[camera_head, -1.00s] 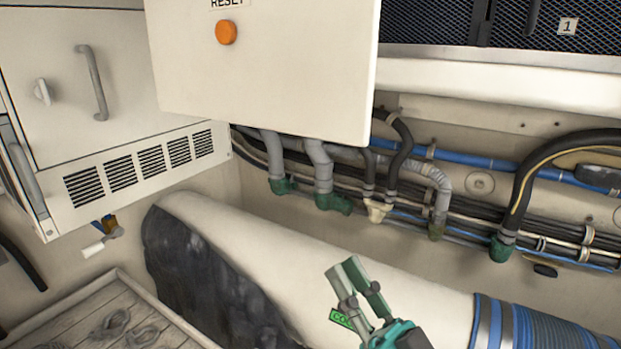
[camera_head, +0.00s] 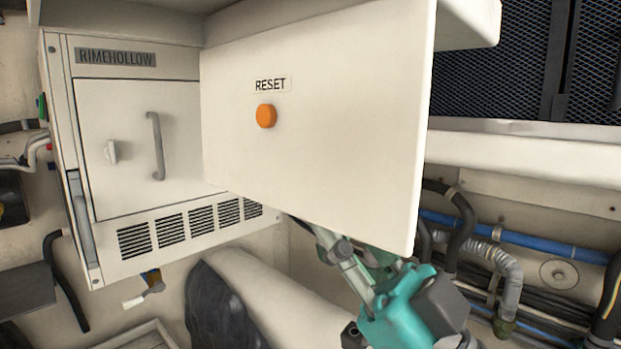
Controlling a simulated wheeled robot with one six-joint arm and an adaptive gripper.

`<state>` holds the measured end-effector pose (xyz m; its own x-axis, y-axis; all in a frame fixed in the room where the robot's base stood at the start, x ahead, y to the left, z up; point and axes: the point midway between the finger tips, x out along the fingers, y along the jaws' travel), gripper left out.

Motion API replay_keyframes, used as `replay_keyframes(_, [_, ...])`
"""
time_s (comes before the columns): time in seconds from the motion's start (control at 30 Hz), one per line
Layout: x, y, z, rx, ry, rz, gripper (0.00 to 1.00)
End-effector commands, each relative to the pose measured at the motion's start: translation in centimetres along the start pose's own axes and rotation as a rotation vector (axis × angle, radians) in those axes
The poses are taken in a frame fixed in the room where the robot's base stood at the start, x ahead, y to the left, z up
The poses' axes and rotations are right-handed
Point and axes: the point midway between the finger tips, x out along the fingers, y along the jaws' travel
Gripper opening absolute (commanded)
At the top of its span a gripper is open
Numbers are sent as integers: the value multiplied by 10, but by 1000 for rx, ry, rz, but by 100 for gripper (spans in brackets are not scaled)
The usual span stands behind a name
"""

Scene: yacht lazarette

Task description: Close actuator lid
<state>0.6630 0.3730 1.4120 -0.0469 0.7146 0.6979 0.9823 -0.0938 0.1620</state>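A flat white panel (camera_head: 330,150) marked RESET, with an orange button (camera_head: 266,116), hangs in the middle of the view. It juts out in front of the white cabinet. No label names the actuator lid, and I cannot tell for sure whether this panel is it. My gripper (camera_head: 343,246) is at the panel's lower edge, right of centre. Its fingertips pass up behind that edge and are partly hidden, so I cannot tell whether they touch the panel or how far apart they are. I see nothing held in it.
The white RIMEHOLLOW cabinet (camera_head: 90,130) stands left, with a shut door, a bar handle (camera_head: 156,146) and a knob (camera_head: 111,151). Hoses and blue pipes (camera_head: 540,235) run along the wall at right. A thick white duct (camera_head: 265,285) lies below. Dark mesh (camera_head: 500,60) is upper right.

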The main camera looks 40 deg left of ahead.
Motion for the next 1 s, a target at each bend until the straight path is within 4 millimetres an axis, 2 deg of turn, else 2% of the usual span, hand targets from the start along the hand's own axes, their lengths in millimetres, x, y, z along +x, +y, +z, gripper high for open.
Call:
replay_keyframes(0.1, [21,-1,-1,0,2,-3,20])
replay_keyframes(0.3, [41,0,0,1,0,0,20])
replay_keyframes(0.7, [47,0,0,1,0,2,20])
replay_keyframes(0.8, [47,0,0,0,0,2,0])
replay_keyframes(1.0, [47,0,0,0,0,2,0])
